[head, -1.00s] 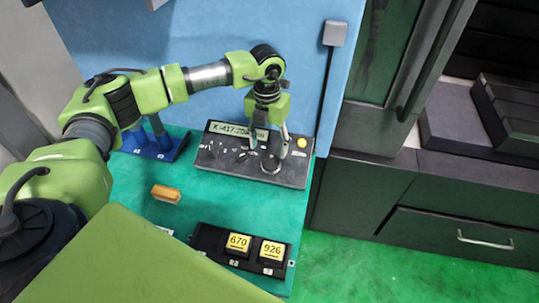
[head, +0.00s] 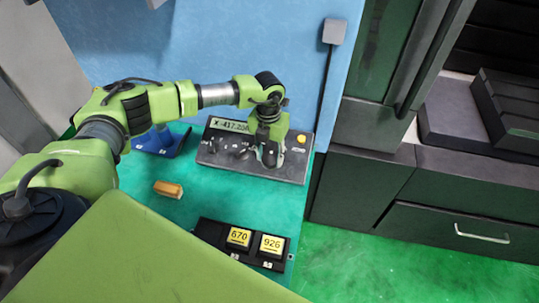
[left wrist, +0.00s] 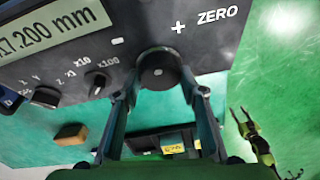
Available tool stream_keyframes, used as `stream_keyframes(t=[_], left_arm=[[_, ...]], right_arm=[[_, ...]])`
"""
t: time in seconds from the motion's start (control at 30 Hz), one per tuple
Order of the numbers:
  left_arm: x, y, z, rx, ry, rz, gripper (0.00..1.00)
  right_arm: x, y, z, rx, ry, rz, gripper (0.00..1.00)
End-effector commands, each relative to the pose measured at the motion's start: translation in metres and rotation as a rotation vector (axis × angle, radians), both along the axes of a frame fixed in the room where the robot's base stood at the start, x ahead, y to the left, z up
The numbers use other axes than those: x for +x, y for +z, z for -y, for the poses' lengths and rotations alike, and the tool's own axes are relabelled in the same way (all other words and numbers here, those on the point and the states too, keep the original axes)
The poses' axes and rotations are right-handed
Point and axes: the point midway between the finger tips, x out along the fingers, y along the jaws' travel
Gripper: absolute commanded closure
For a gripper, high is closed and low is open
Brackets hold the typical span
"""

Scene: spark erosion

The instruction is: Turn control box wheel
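The control box (head: 215,158) is a dark panel on the green table, with a lit display (head: 229,125), small knobs and a yellow button. Its display ends in 7.200 mm in the left wrist view. The round black control box wheel (left wrist: 160,70) sits low on the panel below the plus mark. My left gripper (head: 269,160) points down at the wheel. In the left wrist view its two fingertips lie close against opposite sides of the wheel. The wheel is mostly hidden by the gripper in the head view. A distant green arm (left wrist: 256,140), probably my right one, shows in the left wrist view.
A tan block (head: 168,189) lies on the green table left of the control box. A black holder with yellow labels 670 (head: 238,237) and 926 (head: 271,244) stands nearer. A blue stand (head: 162,144) is at the back left. Dark cabinets (head: 445,200) stand to the right.

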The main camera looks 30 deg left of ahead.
Motion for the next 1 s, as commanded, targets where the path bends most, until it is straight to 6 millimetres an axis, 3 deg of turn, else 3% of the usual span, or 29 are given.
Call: stream_keyframes(t=[0.47, 1.0], left_arm=[[-0.001, -0.004, 0.001, 0.027, -0.071, -0.01, 0.84], [0.0, -0.007, 0.003, 0.193, -0.492, -0.053, 0.84]], right_arm=[[-0.001, -0.01, 0.001, -0.001, 0.0, -0.001, 0.6], [0.0, -0.058, 0.001, -0.001, 0.0, 0.0, 0.6]])
